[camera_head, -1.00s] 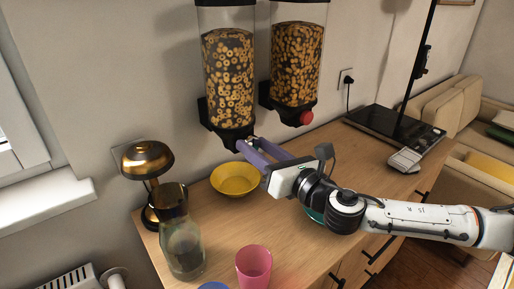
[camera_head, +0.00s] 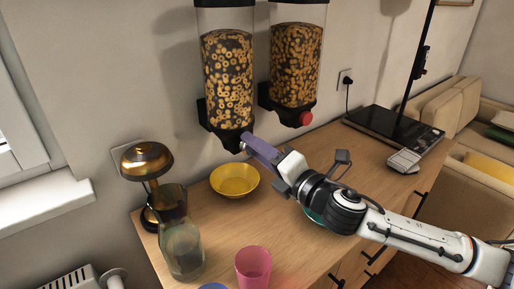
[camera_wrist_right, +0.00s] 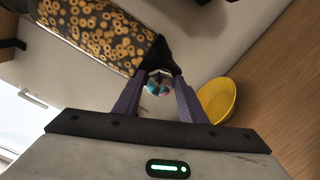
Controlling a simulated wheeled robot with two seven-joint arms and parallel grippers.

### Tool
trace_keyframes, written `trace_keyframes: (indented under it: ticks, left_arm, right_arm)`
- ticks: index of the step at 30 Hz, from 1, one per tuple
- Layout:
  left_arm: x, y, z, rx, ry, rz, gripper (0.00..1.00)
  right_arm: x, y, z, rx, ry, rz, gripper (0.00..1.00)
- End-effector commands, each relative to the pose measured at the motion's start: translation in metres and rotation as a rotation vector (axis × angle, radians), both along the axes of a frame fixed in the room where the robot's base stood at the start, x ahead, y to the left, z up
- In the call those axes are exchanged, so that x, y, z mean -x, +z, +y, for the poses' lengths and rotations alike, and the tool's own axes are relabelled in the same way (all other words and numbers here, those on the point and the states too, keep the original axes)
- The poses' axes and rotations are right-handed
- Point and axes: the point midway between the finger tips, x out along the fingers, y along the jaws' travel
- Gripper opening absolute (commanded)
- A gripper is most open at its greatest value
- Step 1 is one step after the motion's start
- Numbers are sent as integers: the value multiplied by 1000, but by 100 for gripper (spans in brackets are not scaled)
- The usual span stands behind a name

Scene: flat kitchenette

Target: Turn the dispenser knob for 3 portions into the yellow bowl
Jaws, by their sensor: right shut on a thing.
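Two cereal dispensers hang on the wall; the left dispenser (camera_head: 228,80) holds ring cereal. My right gripper (camera_head: 248,139) reaches in from the right, its purple fingers at that dispenser's base. In the right wrist view, the fingers (camera_wrist_right: 158,92) are shut on the dispenser's knob (camera_wrist_right: 157,83), which shows shiny and multicoloured between them. The yellow bowl (camera_head: 235,181) stands on the counter below the left dispenser; it also shows in the right wrist view (camera_wrist_right: 217,99). My left gripper is out of view.
The right dispenser (camera_head: 297,68) has a red knob (camera_head: 306,118). A brass lamp (camera_head: 146,160), glass jug (camera_head: 181,241) and pink cup (camera_head: 253,266) stand left and in front. A teal dish (camera_head: 315,215) is partly hidden beneath my arm.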

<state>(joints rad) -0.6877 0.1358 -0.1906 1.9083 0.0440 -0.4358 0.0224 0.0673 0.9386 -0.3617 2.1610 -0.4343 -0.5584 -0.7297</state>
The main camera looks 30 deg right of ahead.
Motion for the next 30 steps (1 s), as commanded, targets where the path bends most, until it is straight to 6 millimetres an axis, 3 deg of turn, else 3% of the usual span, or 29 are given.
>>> trace_keyframes:
  ticks: [16,30]
  left_arm:
    - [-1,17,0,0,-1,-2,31]
    - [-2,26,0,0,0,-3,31]
  right_arm:
    - [0,-1,-1,-484,-2,68,15]
    - [0,-3,-1,-675,-2,95,15]
